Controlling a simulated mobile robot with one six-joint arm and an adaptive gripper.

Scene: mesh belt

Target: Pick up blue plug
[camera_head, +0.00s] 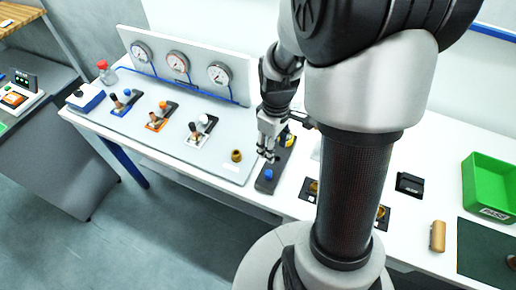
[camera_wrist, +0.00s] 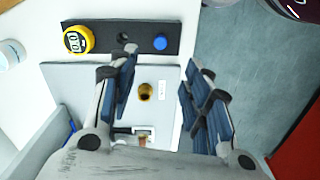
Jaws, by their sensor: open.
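The blue plug (camera_head: 268,174) is a small round blue piece at the near end of a dark strip (camera_head: 264,187) on the white table. In the wrist view the blue plug (camera_wrist: 160,42) sits at the right part of the dark strip (camera_wrist: 142,38), just beyond my fingertips. My gripper (camera_head: 268,154) is open and empty, close to the plug and above the strip. In the wrist view my gripper (camera_wrist: 160,68) has its fingers spread apart, with nothing between them but the panel and a brass fitting lower down.
A yellow round gauge (camera_wrist: 78,39) sits at the strip's other end, with a dark hole between. A brass fitting (camera_head: 236,155) stands on the grey panel beside the strip. Valve handles (camera_head: 160,112) and dial gauges (camera_head: 219,73) are left; a green bin (camera_head: 488,184) is right.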

